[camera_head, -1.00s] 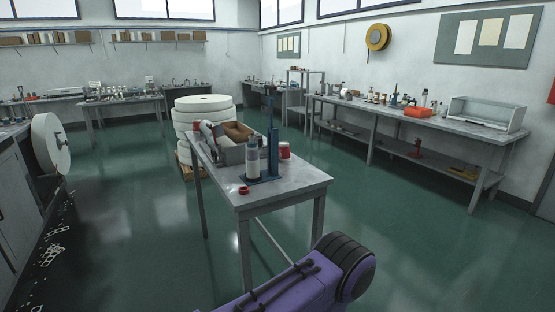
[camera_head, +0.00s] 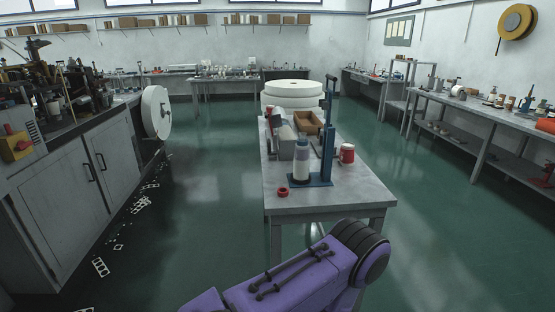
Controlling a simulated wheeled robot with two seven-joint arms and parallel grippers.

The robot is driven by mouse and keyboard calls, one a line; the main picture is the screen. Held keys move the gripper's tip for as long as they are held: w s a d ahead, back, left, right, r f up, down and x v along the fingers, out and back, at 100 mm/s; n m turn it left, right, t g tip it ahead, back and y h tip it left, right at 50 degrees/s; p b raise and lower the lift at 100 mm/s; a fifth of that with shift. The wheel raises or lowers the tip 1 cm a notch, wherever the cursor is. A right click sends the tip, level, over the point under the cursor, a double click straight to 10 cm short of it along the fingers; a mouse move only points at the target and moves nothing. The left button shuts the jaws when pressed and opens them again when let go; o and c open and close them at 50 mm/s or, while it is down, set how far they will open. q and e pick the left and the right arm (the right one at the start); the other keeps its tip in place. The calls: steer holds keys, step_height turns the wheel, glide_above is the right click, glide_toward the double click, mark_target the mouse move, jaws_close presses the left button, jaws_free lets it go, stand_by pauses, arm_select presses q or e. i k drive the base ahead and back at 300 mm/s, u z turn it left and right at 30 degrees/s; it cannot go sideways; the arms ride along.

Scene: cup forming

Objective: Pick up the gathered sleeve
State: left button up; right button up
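I cannot make out a gathered sleeve for certain in this view. A grey worktable (camera_head: 345,201) stands in front of me, right of centre. On it are a blue upright stand (camera_head: 327,135), a bottle with a pale lower part and grey top (camera_head: 302,160), a red ring (camera_head: 282,192), a red container (camera_head: 347,154) and an open brown box (camera_head: 307,122). Neither of my grippers is in view. A purple arm link of mine fills the bottom centre, below the table's near edge.
White rolls (camera_head: 291,91) are stacked behind the table. A machine on a grey cabinet (camera_head: 60,190) stands left, with a white reel (camera_head: 156,112) beside it. White perforated scraps (camera_head: 101,267) lie on the floor there. A long bench (camera_head: 480,113) runs along the right. Green floor between is clear.

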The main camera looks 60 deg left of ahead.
mark_target(301, 157)
steer(key=u, duration=0.8)
steer(key=i, duration=0.75)
steer(key=u, duration=0.75)
